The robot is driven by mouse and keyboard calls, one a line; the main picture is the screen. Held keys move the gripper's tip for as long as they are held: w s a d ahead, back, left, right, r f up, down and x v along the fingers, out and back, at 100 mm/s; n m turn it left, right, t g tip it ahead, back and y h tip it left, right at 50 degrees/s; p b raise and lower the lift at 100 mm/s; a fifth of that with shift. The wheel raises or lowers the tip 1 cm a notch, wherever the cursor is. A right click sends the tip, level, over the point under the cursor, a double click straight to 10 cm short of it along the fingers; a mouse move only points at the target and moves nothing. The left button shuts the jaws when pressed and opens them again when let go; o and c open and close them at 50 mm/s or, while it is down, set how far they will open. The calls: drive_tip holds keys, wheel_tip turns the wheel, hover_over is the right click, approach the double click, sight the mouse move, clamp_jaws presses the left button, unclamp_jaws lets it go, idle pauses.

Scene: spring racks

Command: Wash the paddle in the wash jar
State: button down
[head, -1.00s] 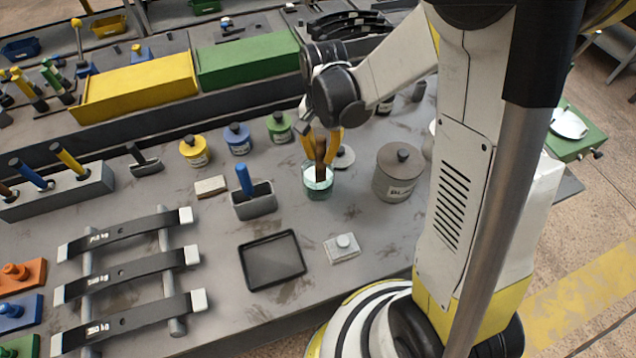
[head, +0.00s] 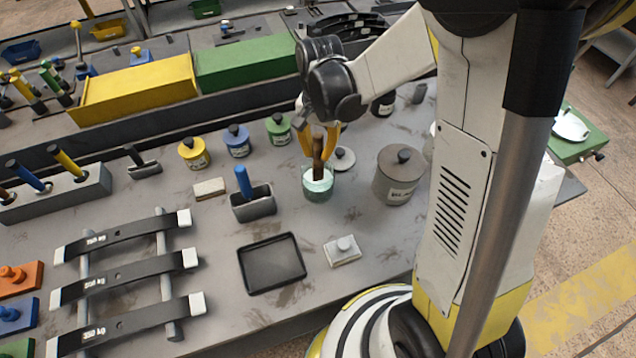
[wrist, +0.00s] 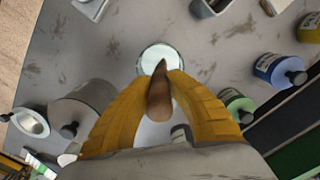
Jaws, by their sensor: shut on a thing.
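The wash jar (head: 318,188) is a clear glass jar with pale greenish liquid, standing on the grey bench right of centre. The paddle (head: 318,152) has a brown wooden handle that stands nearly upright over the jar, its lower end inside the jar and hidden by the glass and liquid. My gripper (head: 319,145) has yellow fingers and is shut on the paddle's handle above the jar's rim. In the wrist view the handle (wrist: 159,98) lies between the two fingers, with the jar's round mouth (wrist: 160,57) beyond it.
A grey lidded canister (head: 398,178) stands close right of the jar. A round lid (head: 342,160) lies behind it. A grey holder (head: 253,207) with a blue-handled tool stands to the left. Yellow, blue and green pots (head: 194,154) stand behind. A black tray (head: 271,264) lies in front.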

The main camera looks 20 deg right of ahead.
sight(318, 134)
drive_tip(key=shift+r+p, duration=2.55)
drive_tip(key=shift+r, duration=1.15)
drive_tip(key=shift+r+p, duration=2.05)
drive_tip(key=shift+r, duration=0.95)
